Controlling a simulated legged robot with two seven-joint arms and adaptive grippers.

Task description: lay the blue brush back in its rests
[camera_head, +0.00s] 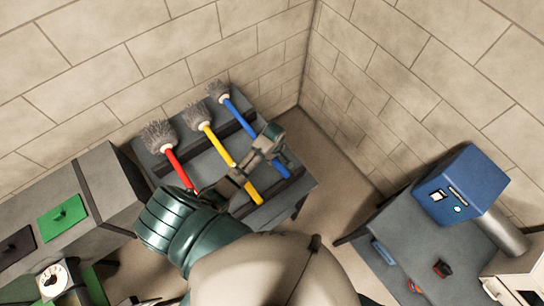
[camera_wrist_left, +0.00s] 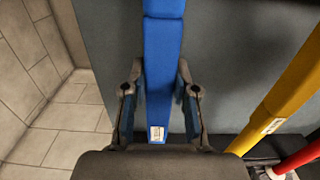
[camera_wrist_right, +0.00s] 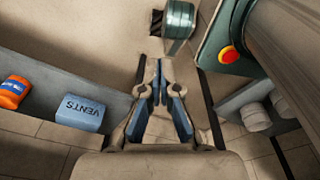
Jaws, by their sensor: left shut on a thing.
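The blue brush (camera_head: 238,115) has a grey bristle head and a long blue handle. It lies across the right end of the grey rack (camera_head: 305,188) in the head view, beside the yellow brush (camera_head: 215,140). My left gripper (camera_head: 272,145) is shut on its handle, near the lower end. The left wrist view shows the blue handle (camera_wrist_left: 163,65) between both fingers. I cannot tell whether the handle touches the dark rest bar (camera_head: 196,146) below it. My right gripper (camera_wrist_right: 160,88) is shut and empty in the right wrist view; it does not show in the head view.
The red brush (camera_head: 172,158) lies left of the yellow one. Brick walls meet behind the rack. A grey table with a blue box (camera_head: 460,187) stands at the right, a grey cabinet (camera_head: 110,185) at the left.

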